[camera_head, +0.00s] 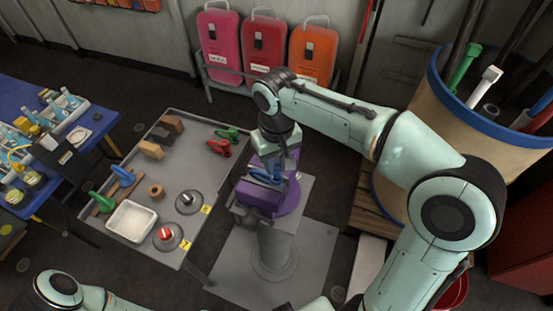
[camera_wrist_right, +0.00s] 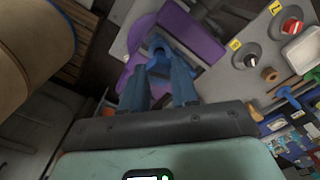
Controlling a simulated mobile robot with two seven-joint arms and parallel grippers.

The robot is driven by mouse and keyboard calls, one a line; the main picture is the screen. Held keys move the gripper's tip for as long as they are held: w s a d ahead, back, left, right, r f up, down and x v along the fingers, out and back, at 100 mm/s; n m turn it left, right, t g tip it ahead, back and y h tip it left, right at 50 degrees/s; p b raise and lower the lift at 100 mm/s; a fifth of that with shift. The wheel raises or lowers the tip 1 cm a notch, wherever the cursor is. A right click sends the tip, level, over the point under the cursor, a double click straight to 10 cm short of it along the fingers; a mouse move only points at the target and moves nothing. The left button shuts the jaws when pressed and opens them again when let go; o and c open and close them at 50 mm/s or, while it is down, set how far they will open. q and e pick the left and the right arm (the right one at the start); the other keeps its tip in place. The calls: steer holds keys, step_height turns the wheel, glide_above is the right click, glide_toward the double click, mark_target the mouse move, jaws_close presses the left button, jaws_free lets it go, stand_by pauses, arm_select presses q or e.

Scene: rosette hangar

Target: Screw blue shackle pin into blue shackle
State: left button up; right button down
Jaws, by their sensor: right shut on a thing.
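My right gripper (camera_head: 277,160) reaches down over the purple vise (camera_head: 262,194) on the grey pedestal. Its fingers (camera_wrist_right: 158,88) are around a small blue piece (camera_wrist_right: 159,48), which looks like the blue shackle pin; its shape is largely hidden. The blue shackle (camera_head: 265,178) shows as blue parts at the vise, right below the fingers. I cannot tell how far the pin sits in the shackle. The purple vise also shows in the right wrist view (camera_wrist_right: 195,38). My left gripper is out of view.
A grey cart (camera_head: 185,150) left of the vise holds green and red shackles (camera_head: 220,147), wooden blocks, a white tray (camera_head: 131,221) and round discs. A large barrel (camera_head: 480,130) with poles stands at the right. Colored cases (camera_head: 265,45) stand along the wall.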

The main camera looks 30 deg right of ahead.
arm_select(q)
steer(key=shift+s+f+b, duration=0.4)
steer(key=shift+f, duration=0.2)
arm_select(e)
steer(key=shift+f, duration=0.85)
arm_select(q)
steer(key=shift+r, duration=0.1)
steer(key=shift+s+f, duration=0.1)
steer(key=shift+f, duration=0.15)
arm_select(e)
steer(key=shift+f, duration=0.65)
stand_by(1.4)
steer(key=m, duration=0.7)
steer(key=shift+m, duration=1.3)
